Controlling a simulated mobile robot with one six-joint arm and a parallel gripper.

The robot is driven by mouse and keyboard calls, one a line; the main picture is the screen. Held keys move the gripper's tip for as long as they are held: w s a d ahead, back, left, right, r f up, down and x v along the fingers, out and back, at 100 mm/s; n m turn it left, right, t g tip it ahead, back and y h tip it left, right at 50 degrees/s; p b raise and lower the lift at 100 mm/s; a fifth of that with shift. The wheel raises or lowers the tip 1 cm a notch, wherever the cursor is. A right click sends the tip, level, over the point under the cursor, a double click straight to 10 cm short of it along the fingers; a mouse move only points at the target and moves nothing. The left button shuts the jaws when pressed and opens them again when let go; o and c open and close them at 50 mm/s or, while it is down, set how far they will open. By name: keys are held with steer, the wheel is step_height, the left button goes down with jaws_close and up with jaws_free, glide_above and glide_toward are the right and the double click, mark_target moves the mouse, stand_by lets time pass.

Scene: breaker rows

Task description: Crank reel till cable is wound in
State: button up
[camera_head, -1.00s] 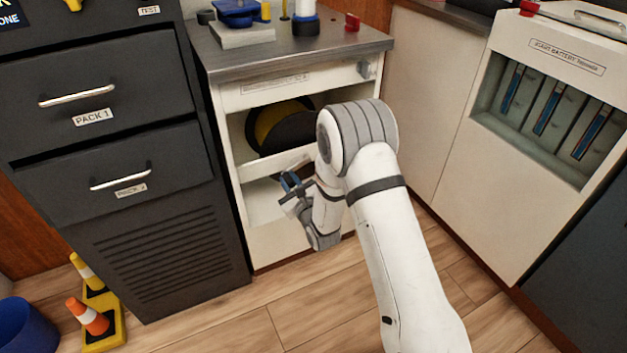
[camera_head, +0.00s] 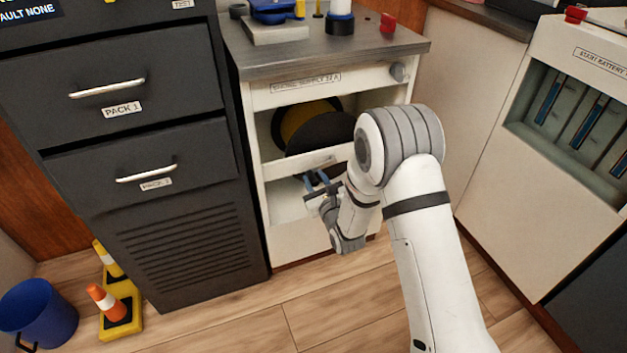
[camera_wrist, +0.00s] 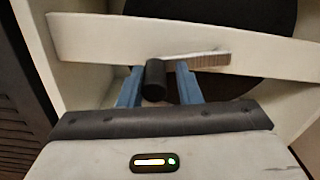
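The reel (camera_head: 312,130), a yellow drum with a dark round flange, sits in the upper opening of a white cabinet. In the wrist view its black flange (camera_wrist: 215,15) shows behind a white crossbar. A short black cylinder (camera_wrist: 155,80), which looks like the crank handle, sticks out towards my gripper. In the head view my gripper (camera_head: 317,181) is just in front of the cabinet, below the reel. I cannot make out the cable.
The white crossbar (camera_head: 290,165) runs across the cabinet front close to my gripper. Dark drawers (camera_head: 135,85) stand at left, a battery cabinet (camera_head: 535,175) at right. Cones (camera_head: 107,300) and a blue bucket (camera_head: 38,315) are on the floor at left. The wooden floor in front is clear.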

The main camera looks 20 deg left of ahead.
steer(key=shift+o, duration=1.4)
steer(key=shift+a, duration=0.1)
steer(key=shift+s+a, duration=0.1)
steer(key=p+v, duration=0.2)
steer(key=v, duration=0.6)
